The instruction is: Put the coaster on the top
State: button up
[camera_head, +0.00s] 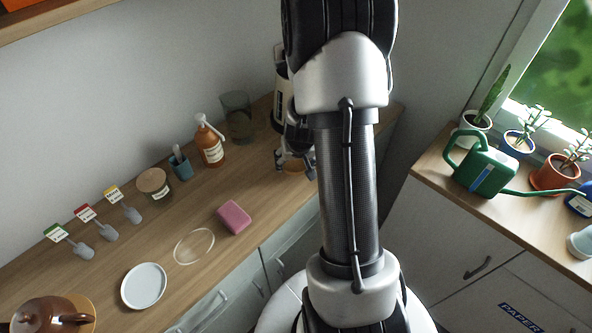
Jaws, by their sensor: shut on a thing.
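My gripper (294,163) is over the far right end of the wooden counter top (262,181), partly hidden behind my arm. It is shut on a small tan-brown thing (292,168) between its fingers. This looks like the coaster, but the fingers and arm hide much of it. I cannot tell whether it touches the counter top. A round wooden piece (88,305) lies under the brown teapot (50,317) at the front left.
A white plate (144,286), a clear round dish (194,246) and a pink sponge (234,218) lie along the front. A dark glass (237,117) and a pump bottle (209,143) stand left of my gripper. A green watering can (484,167) and potted plants stand right.

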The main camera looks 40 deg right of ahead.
jog(key=shift+f+b, duration=0.65)
jog(key=shift+f, duration=0.5)
jog(key=shift+f, duration=0.25)
jog(key=o, duration=1)
jog(key=shift+r, duration=0.1)
jog(key=shift+c, duration=0.2)
